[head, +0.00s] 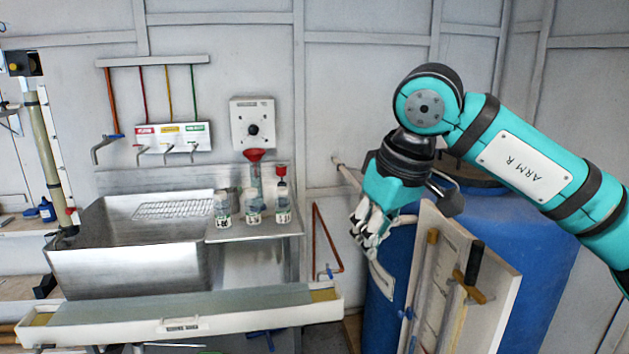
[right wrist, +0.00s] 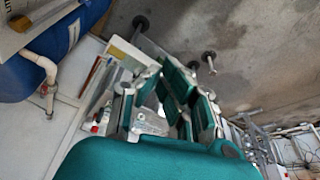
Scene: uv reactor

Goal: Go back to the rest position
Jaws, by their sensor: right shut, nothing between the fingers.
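My right arm, teal and black with a plate reading "ARM R", comes in from the right in the head view. My right gripper (head: 368,240) hangs pointing down in front of the blue barrel, left of the upright white panel. It is shut and empty. In the right wrist view the same gripper (right wrist: 150,75) shows its teal body and finger links, with floor and wall beyond. My left gripper is not in view.
A blue barrel (head: 540,270) and a white panel with handles (head: 500,285) stand close to my right gripper. A steel sink (head: 120,270) is at left, with several bottles on its drainboard (head: 262,231). A long white trough (head: 185,325) crosses the front.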

